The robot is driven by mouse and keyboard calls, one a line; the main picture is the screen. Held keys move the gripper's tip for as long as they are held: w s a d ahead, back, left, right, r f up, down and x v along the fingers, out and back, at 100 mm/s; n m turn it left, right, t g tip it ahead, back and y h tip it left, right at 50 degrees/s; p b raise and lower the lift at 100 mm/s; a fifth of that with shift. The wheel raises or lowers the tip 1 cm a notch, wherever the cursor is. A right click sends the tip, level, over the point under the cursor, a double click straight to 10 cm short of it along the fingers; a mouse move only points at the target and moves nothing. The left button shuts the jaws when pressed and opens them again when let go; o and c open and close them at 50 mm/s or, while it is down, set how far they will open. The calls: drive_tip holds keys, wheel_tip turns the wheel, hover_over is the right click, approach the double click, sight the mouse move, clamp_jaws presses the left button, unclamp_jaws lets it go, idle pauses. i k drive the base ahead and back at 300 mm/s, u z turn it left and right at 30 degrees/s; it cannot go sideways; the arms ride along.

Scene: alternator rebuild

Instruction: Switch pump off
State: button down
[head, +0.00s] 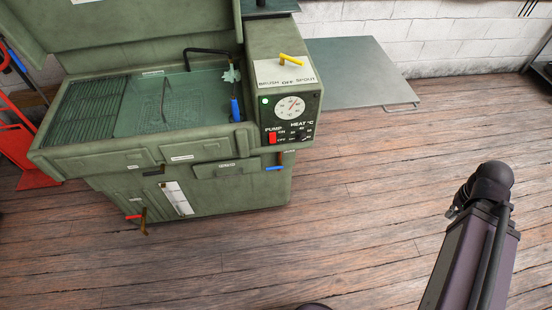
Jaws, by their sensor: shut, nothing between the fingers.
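The pump switch (272,138) is a small red rocker under the label PUMP, at the lower left of the control box front (312,108). ON and OFF are printed beside it. Which way the rocker is tipped is too small to tell. A green lamp (264,101) glows at the upper left of the same panel. My arm shows at the right of the head view, well apart from the panel. My gripper's fingers are not in view. Nothing covers the switch.
The panel also has a round dial (290,108) and a HEAT knob (302,134). A yellow lever (290,60) sits on top by BRUSH, OFF and SPOUT. The green wash basin (150,105) stands left with its lid raised. The wooden floor (350,200) in front is clear.

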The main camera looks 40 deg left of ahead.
sight(271, 136)
drive_tip(key=z, duration=0.05)
drive_tip(key=k, duration=2.15)
drive_tip(key=u, duration=0.85)
drive_tip(key=i, duration=1)
drive_tip(key=u, duration=0.1)
